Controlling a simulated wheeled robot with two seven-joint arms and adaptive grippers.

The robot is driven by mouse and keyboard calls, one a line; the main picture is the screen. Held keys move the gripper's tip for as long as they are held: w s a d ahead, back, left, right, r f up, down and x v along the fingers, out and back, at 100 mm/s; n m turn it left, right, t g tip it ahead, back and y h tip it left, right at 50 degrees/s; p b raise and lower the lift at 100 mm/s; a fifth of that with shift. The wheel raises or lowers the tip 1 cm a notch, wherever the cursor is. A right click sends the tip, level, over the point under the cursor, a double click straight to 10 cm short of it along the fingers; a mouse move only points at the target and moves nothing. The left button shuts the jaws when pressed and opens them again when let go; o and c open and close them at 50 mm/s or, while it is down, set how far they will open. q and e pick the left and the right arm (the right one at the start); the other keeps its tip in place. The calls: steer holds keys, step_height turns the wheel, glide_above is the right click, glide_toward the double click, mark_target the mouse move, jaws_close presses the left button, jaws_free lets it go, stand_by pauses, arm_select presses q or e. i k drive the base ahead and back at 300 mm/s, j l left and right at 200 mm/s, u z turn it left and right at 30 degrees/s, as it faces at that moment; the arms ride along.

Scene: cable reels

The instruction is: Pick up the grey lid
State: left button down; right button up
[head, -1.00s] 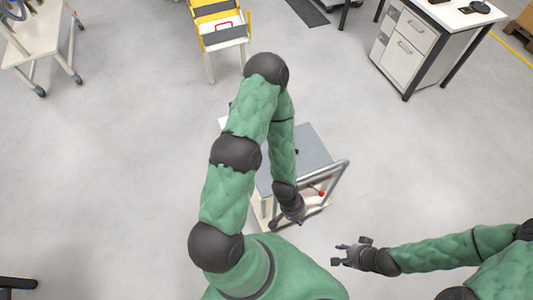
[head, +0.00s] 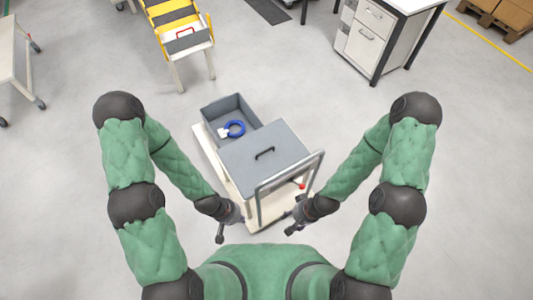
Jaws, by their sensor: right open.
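My right gripper (head: 293,216) is open and empty by the near right side of the cart, near the push handle, apart from the lid.
An open grey bin (head: 210,113) behind the lid holds a blue ring-shaped cable (head: 237,128). Yellow steps (head: 173,18) and a drawer desk (head: 370,36) stand farther off.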

mark_target(252, 159)
steer(key=i+l, duration=0.15)
steer(key=l, duration=0.25)
steer(key=i+l, duration=0.1)
steer(key=l, duration=0.25)
steer(key=i+l, duration=0.15)
steer(key=l, duration=0.25)
steer(key=i+l, duration=0.1)
steer(key=l, duration=0.25)
steer(key=i+l, duration=0.15)
steer(key=l, duration=0.25)
steer(key=i+l, duration=0.1)
steer(key=l, duration=0.25)
steer(key=i+l, duration=0.15)
steer(key=l, duration=0.25)
